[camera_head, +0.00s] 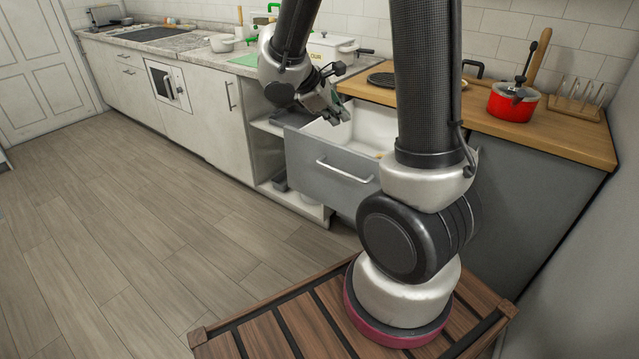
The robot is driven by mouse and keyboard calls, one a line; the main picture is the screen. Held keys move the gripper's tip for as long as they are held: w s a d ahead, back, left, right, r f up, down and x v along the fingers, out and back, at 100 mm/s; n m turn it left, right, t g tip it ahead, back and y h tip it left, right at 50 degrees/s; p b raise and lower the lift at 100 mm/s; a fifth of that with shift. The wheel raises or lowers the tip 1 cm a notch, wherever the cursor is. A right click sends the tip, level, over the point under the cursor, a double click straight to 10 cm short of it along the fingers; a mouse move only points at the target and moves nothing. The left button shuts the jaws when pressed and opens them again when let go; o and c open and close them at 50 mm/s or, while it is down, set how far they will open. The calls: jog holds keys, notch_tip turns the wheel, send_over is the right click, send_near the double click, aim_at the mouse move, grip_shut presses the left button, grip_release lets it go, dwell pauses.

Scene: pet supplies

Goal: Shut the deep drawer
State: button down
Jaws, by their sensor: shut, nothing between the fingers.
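The deep drawer (318,170) stands pulled out below the wooden counter. It has a grey front with a light bar handle (345,171) and a white inside (370,128). A small orange-yellow thing shows inside it, partly hidden by my arm. My gripper (343,118) is shut and empty, at the upper left part of the drawer, over or near its front edge. I cannot tell whether it touches the drawer. My arm hides the right part of the drawer.
An open shelf (268,126) lies left of the drawer. A red pot (513,101) and a rack (576,105) stand on the wooden counter (470,112). A white lidded container (331,47) stands behind my gripper. The wooden floor (150,190) in front of the cabinets is clear.

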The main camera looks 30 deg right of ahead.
jog(key=w+a+f+n+t, duration=0.1)
jog(key=w+a+f+n, duration=0.1)
jog(key=w+f+n, duration=0.3)
jog(key=w+a+f+n, duration=0.1)
jog(key=a+f+n, duration=0.15)
jog(key=f, duration=0.55)
jog(key=n+t, duration=0.1)
jog(key=n, duration=0.3)
send_near(326, 185)
notch_tip(326, 185, down, 4)
jog(key=d, duration=0.1)
jog(key=shift+w+d+r, duration=0.2)
jog(key=shift+w+d, duration=0.35)
jog(key=shift+d, duration=0.35)
jog(key=w+d, duration=0.5)
jog(key=d, duration=0.7)
jog(key=w+d, duration=0.5)
jog(key=d, duration=0.7)
jog(key=w+d, duration=0.5)
jog(key=d, duration=0.7)
jog(key=shift+d+r, duration=0.2)
jog(key=shift+d, duration=0.05)
